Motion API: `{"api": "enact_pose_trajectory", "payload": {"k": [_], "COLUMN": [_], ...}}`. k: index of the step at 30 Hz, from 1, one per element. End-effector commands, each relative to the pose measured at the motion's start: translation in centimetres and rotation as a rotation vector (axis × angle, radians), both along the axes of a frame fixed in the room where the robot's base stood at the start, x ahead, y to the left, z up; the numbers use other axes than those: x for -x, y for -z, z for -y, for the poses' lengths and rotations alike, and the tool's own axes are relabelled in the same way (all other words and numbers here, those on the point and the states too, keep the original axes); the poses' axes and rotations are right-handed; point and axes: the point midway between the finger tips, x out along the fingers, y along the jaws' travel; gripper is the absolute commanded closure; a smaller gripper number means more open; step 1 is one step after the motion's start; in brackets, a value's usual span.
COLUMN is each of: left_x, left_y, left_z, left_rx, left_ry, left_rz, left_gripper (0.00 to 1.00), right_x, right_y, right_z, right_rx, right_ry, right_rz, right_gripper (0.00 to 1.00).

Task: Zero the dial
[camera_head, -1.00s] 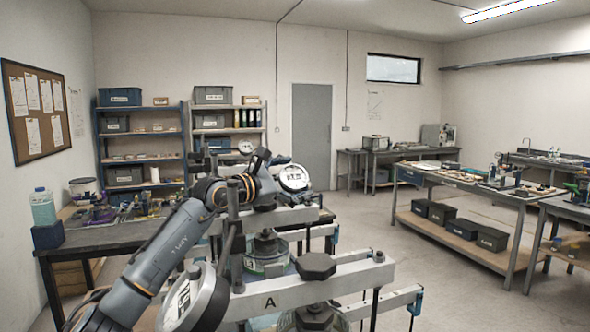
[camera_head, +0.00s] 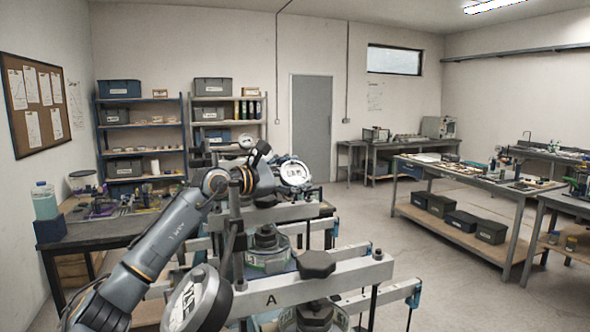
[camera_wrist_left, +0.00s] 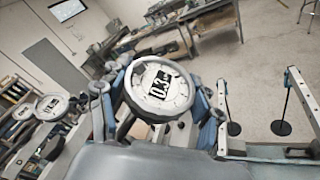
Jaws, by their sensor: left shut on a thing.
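A round dial gauge (camera_head: 294,173) with a white face and dark display stands on a grey lever frame behind the front one. My left gripper (camera_head: 276,165) reaches it from the left. In the left wrist view, the dial (camera_wrist_left: 160,86) sits between the two fingers of my left gripper (camera_wrist_left: 162,98), which is shut on its rim. Its display reads about 0.3, with smaller digits too blurred to read. Another dial (camera_head: 197,300) is tilted on the nearest frame (camera_head: 318,284), marked A. My right gripper is not in view.
A third dial (camera_head: 246,141) stands farther back. Dark knobs, including the front one (camera_head: 317,264), and upright posts crowd the frames. A cluttered bench (camera_head: 108,226) is at left. A long workbench (camera_head: 478,183) is at right, with open floor between.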

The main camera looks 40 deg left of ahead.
Motion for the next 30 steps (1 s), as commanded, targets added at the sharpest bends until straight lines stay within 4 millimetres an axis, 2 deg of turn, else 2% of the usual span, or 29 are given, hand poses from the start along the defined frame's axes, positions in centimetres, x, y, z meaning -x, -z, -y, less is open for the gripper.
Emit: {"api": "enact_pose_trajectory", "payload": {"k": [1,8,15,18,30], "left_x": [0.0,0.0,0.0,-0.1,-0.1], "left_y": [-0.5,-1.1,-1.3,-1.0,0.1], "left_z": [-0.1,-0.1,0.0,0.1,0.2], "left_rx": [-0.008,-0.066,-0.140,-0.173,-0.273], "left_ry": [0.017,0.150,0.310,0.377,0.581], "left_rz": [-0.024,-0.144,-0.287,-0.344,-0.527], "left_gripper": [0.67,0.67,0.67,0.67,0.67], "right_x": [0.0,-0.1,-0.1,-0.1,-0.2], "right_y": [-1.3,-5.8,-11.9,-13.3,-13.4], "right_z": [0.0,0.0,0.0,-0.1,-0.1], "right_rx": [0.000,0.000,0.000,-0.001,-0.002], "right_ry": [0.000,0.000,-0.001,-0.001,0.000], "right_rz": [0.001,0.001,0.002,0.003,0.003], "right_gripper": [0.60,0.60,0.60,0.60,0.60]}}
